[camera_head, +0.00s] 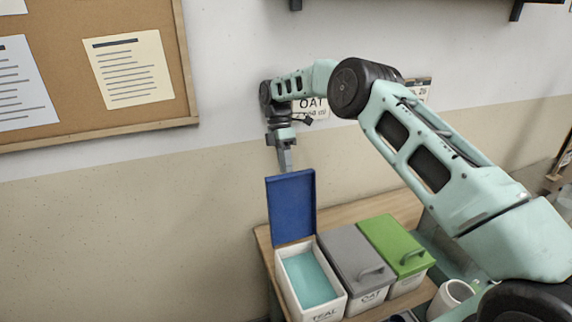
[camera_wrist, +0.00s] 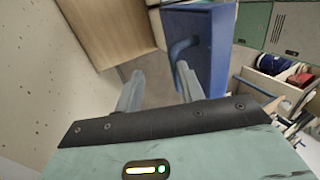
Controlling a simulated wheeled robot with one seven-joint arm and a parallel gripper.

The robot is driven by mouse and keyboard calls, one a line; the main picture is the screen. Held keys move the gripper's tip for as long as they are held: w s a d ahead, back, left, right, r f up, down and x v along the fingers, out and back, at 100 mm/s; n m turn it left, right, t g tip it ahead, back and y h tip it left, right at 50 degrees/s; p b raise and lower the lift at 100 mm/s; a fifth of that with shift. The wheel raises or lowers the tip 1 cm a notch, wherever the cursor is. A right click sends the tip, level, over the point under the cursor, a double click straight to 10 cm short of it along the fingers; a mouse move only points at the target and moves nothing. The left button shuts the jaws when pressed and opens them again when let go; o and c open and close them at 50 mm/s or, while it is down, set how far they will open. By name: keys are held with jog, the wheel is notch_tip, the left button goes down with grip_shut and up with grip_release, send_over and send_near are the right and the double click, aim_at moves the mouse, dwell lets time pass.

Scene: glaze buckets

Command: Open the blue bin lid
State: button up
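The blue lid (camera_head: 291,207) stands upright, hinged open at the back edge of the white bin (camera_head: 334,309), whose front label reads "TEAL". Teal contents (camera_head: 307,279) show inside the bin. My gripper (camera_head: 285,165) is above and behind the raised lid, its tips partly hidden by the lid's top edge. In the wrist view the two fingers (camera_wrist: 158,82) are spread with nothing between them. The lid (camera_wrist: 218,45) and its blue handle (camera_wrist: 182,47) are just beyond the right finger; I cannot tell whether that finger touches the handle.
A grey-lidded bin (camera_head: 352,251) labelled "OAT" and a green-lidded bin (camera_head: 392,240) stand closed to the right on the wooden table (camera_head: 342,214). A white mug (camera_head: 447,299) stands further right. The wall with a cork board (camera_head: 150,25) is close behind.

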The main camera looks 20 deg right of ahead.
jog(key=shift+g, duration=0.3)
jog(key=x, duration=0.4)
jog(key=shift+w+d+f, duration=0.1)
jog(key=shift+w, duration=0.05)
notch_tip(320, 180, up, 14)
jog(key=w+b, duration=0.1)
jog(key=b, duration=0.1)
jog(key=shift+w+b, duration=0.25)
jog(key=shift+b, duration=0.15)
jog(key=shift+f, duration=0.1)
